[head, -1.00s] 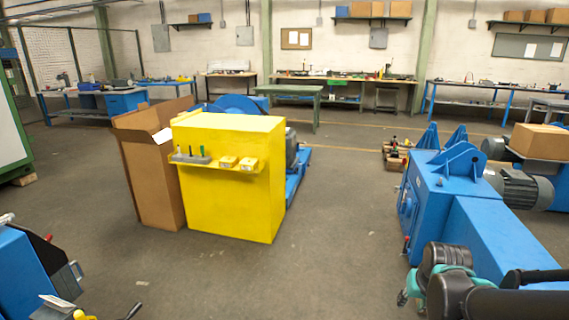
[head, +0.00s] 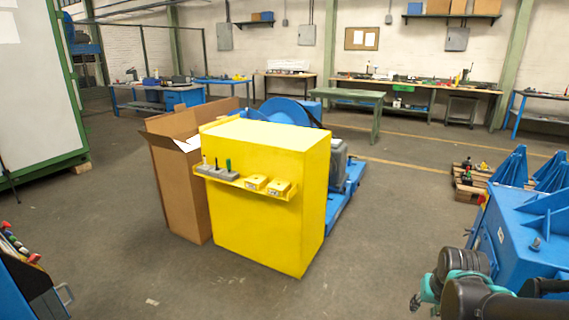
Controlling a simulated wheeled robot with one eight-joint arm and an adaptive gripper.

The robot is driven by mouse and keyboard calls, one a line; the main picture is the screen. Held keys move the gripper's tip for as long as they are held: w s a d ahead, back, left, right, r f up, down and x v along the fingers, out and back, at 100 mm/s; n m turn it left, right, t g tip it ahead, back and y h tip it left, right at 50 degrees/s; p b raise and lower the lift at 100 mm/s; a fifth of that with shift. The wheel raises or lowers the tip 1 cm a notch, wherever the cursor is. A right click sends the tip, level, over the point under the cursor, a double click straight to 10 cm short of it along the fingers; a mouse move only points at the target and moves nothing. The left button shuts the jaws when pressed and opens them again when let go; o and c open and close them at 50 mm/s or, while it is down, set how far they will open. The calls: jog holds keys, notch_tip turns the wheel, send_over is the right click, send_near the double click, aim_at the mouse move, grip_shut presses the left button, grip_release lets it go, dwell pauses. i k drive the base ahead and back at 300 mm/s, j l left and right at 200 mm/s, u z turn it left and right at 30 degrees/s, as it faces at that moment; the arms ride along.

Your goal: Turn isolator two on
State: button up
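No switch marked as isolator two can be made out. A yellow cabinet (head: 265,210) stands mid-floor with a narrow ledge (head: 225,179) on its front. On the ledge are a grey block (head: 216,172) with several small upright pegs, one green, and two small yellow boxes, a left one (head: 256,182) and a right one (head: 279,187); their markings are too small to read. My gripper (head: 417,302) is partly visible at the lower right, beyond my dark and teal arm, far from the cabinet. Its fingers are too small to judge, and I see nothing held.
A tall open cardboard box (head: 180,190) stands against the cabinet's left side. Blue machinery (head: 345,195) is behind it. A blue machine (head: 515,235) stands at the right beside my arm. The floor (head: 370,260) between is clear. A blue cart (head: 30,290) is at the lower left.

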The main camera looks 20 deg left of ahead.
aim_at(34, 258)
jog(key=i+u, duration=0.2)
jog(key=u, duration=0.25)
jog(key=i+l+u, duration=0.1)
jog(key=u, duration=0.35)
jog(key=i+l+u, duration=0.15)
jog(key=i+u, duration=0.15)
jog(key=u, duration=0.15)
jog(key=i+l+u, duration=0.15)
jog(key=u, duration=0.3)
jog(key=i+l+u, duration=0.1)
jog(key=l+u, duration=0.35)
jog(key=i+l+u, duration=0.1)
jog(key=u, duration=0.35)
jog(key=l+u, duration=0.45)
jog(key=i+l+z, duration=0.1)
jog(key=i+l, duration=0.35)
jog(key=i+l+z, duration=0.15)
jog(key=i+l, duration=0.3)
jog(key=i, duration=0.15)
jog(key=i+l+z, duration=0.1)
jog(key=i+l, duration=0.25)
jog(key=i, duration=0.2)
